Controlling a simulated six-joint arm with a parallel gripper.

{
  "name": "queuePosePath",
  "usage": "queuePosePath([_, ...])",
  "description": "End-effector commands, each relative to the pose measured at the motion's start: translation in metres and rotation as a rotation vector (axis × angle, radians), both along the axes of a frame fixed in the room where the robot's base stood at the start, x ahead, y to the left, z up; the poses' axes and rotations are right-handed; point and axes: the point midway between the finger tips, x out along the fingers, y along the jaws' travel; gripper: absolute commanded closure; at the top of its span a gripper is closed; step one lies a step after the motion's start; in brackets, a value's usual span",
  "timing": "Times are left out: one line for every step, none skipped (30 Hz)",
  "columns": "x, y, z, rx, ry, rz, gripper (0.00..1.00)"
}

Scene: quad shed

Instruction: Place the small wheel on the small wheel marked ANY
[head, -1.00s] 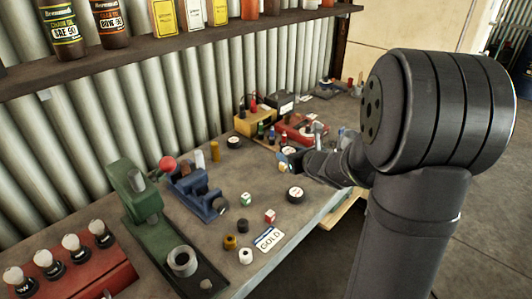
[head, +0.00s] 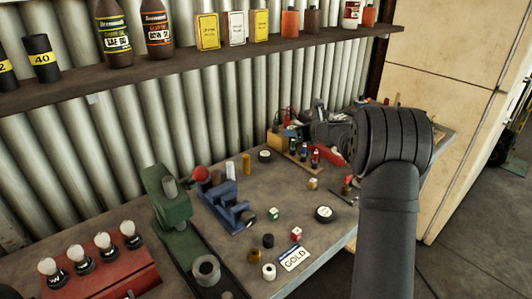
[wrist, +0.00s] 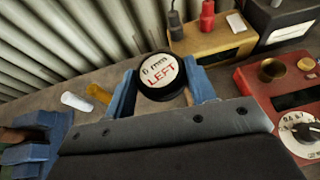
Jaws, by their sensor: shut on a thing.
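My gripper (wrist: 161,85) shows its blue fingers in the wrist view, shut on a small black wheel (wrist: 160,75) with a white face reading "6 mm LEFT". The held wheel is raised, with its face toward the wrist camera. One black wheel with a pale top (head: 265,156) lies on the bench near the wall. Another, larger-looking one (head: 325,213) lies near the front edge. I cannot read ANY on either.
The bench (head: 290,190) carries a blue fixture (head: 228,205), a green press (head: 167,200), a GOLD card (head: 294,258) and small dice. A yellow box (wrist: 212,42) and a red box (wrist: 285,95) stand to the right of the held wheel. Corrugated wall stands behind.

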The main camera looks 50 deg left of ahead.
Motion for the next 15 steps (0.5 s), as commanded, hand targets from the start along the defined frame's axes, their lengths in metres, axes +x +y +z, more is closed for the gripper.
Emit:
queuePosePath([-0.005, 0.009, -0.007, -0.003, 0.002, 0.004, 0.73])
queuePosePath([-0.008, 0.014, -0.010, -0.003, 0.001, 0.004, 0.73])
queuePosePath([-0.013, 0.022, -0.015, -0.002, 0.002, 0.005, 0.73])
queuePosePath([-0.016, 0.028, -0.020, -0.002, 0.002, 0.006, 0.73])
queuePosePath([-0.019, 0.034, -0.024, -0.002, 0.002, 0.004, 0.73])
queuePosePath([-0.024, 0.043, -0.030, -0.003, 0.002, 0.005, 0.73])
queuePosePath([-0.027, 0.049, -0.034, -0.002, 0.002, 0.005, 0.73])
queuePosePath([-0.030, 0.055, -0.038, -0.002, 0.001, 0.004, 0.73])
queuePosePath([-0.034, 0.063, -0.044, -0.002, 0.001, 0.005, 0.73])
queuePosePath([-0.037, 0.068, -0.047, -0.002, 0.001, 0.004, 0.73])
queuePosePath([-0.039, 0.073, -0.050, -0.001, 0.001, 0.003, 0.73])
queuePosePath([-0.042, 0.079, -0.055, -0.001, 0.001, 0.003, 0.73])
queuePosePath([-0.044, 0.083, -0.057, -0.001, 0.001, 0.003, 0.73])
queuePosePath([-0.046, 0.087, -0.059, -0.001, 0.001, 0.003, 0.73])
queuePosePath([-0.047, 0.090, -0.062, -0.001, 0.001, 0.002, 0.73])
